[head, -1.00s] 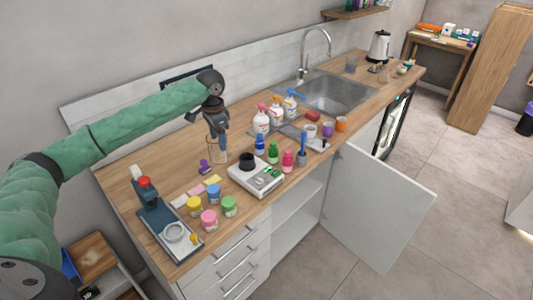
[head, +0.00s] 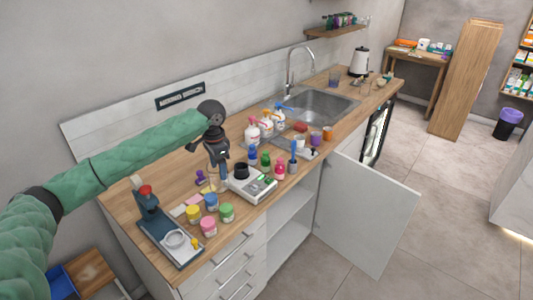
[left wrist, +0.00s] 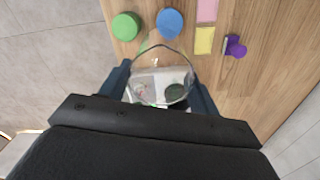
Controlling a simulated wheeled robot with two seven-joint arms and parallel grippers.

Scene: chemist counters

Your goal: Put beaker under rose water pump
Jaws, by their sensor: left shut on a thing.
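My left gripper (head: 218,165) is shut on a clear glass beaker, which shows between the fingers in the left wrist view (left wrist: 165,72). In the head view the beaker is hard to make out below the gripper. The gripper is above the counter, just left of the white scale (head: 262,192). White pump bottles stand beyond the scale: one with a pink pump (head: 253,132), one with an orange pump (head: 267,124) and one with a blue pump (head: 281,113). Their labels are too small to tell which is rose water. My right gripper is not in view.
Small colored jars (head: 209,226) and a blue-grey stand device (head: 165,235) are at the near left. Small colored bottles (head: 279,170) stand between the scale and pump bottles. The sink (head: 325,100) is farther back. An open cabinet door (head: 365,215) juts out in front.

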